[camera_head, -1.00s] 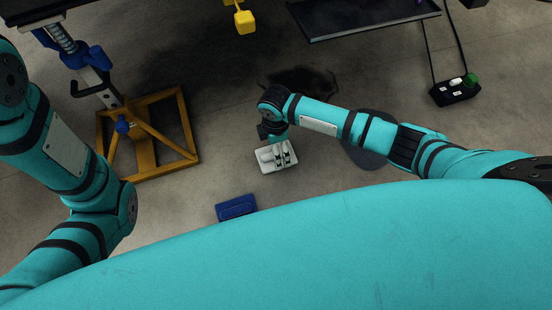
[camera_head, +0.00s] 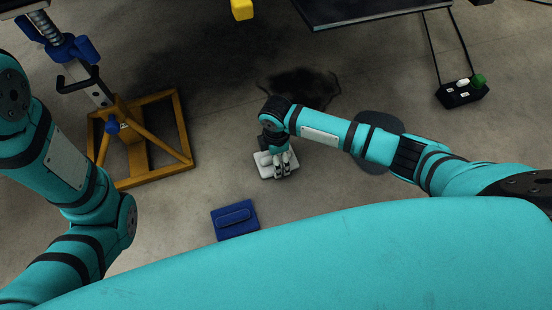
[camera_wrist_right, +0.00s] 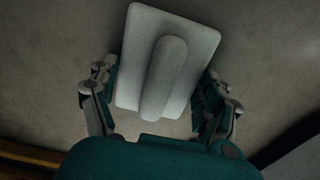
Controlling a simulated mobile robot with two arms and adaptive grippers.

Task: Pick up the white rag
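The white rag (camera_head: 264,166) lies on the concrete floor near the middle of the head view. It looks like a pale rectangular pad with a raised rounded ridge. In the right wrist view the rag (camera_wrist_right: 140,52) sits between the spread fingers, its ridge running roughly lengthwise. My right gripper (camera_head: 280,167) is over the rag with its fingers pointing down, open; whether they touch it I cannot tell. The right gripper also shows in the wrist view (camera_wrist_right: 163,92). My left arm is at the left of the head view; its gripper is out of view.
A blue pad of similar shape (camera_head: 235,220) lies on the floor nearby. An orange metal stand (camera_head: 183,130) is at the left. A dark tray or tabletop (camera_head: 370,14) hangs at the top. A black box (camera_head: 462,94) with a green part stands at the right. A dark floor stain (camera_head: 305,85) lies behind.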

